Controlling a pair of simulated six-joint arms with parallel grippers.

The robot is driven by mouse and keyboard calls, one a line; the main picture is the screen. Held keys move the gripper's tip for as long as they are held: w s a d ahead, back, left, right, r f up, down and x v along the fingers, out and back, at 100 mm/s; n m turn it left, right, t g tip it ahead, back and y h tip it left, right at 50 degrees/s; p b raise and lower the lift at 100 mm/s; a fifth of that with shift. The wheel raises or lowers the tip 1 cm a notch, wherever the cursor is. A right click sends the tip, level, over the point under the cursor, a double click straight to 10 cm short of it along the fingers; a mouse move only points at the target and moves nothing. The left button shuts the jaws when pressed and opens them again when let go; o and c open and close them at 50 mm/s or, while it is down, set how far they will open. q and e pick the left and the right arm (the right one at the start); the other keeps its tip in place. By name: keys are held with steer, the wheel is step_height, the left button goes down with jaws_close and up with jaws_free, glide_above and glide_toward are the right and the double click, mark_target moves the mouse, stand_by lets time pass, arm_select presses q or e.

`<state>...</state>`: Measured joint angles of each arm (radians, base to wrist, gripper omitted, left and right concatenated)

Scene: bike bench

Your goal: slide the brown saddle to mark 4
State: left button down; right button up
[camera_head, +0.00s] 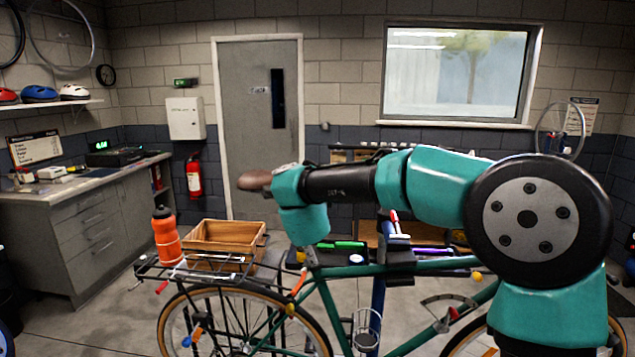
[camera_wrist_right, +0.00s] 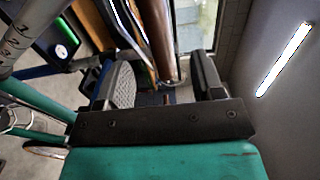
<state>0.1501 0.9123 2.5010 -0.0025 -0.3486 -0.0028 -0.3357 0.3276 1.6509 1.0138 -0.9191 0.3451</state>
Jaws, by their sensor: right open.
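The brown saddle (camera_head: 256,181) shows only at its left end in the head view; my right arm hides the rest. In the right wrist view a long brown shape, likely the saddle (camera_wrist_right: 158,32), lies in line with the gap between the fingers. My right gripper (camera_wrist_right: 162,68) is open there, with a finger on either side of the gap; I cannot tell whether either touches the saddle. The green bike (camera_head: 345,272) stands below the arm. A grey tube with dark markings (camera_wrist_right: 20,35) shows at the wrist view's upper left. I cannot read mark 4. My left gripper is out of view.
A rear rack (camera_head: 185,270) and an orange bottle (camera_head: 165,236) are left of the saddle. A wooden crate (camera_head: 225,240) stands behind the rack. A dark tray with tools (camera_head: 340,252) lies below the arm.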

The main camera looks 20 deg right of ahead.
steer(key=x, duration=0.6)
steer(key=shift+w+d, duration=0.15)
steer(key=shift+w, duration=0.1)
steer(key=shift+c, duration=0.4)
jaws_close()
